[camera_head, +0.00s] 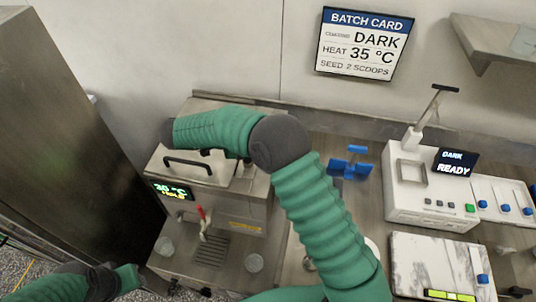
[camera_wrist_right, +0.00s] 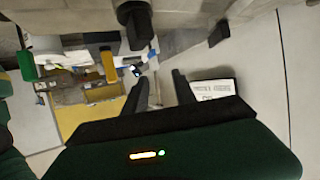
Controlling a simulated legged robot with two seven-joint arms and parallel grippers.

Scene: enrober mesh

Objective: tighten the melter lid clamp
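The melter (camera_head: 232,205) is a steel box at centre left in the head view, with a lit temperature display, a red-handled tap and a drip grate. Its lid (camera_head: 222,170) looks closed and carries a black bar handle (camera_head: 188,162). My right arm crosses over the melter's back and hides part of the lid; I cannot make out the clamp there. My right gripper (camera_wrist_right: 162,88) shows in the right wrist view with its two dark fingers apart and nothing visible between them. A dark knob-like part (camera_wrist_right: 135,25) is beyond them; I cannot tell what it is.
A white machine (camera_head: 415,185) reading DARK and READY stands at right, beside sliders and a marbled slab (camera_head: 430,255). A blue part (camera_head: 350,162) sits behind my right arm. A batch card (camera_head: 364,44) hangs on the wall. A tall dark cabinet (camera_head: 60,120) stands at left.

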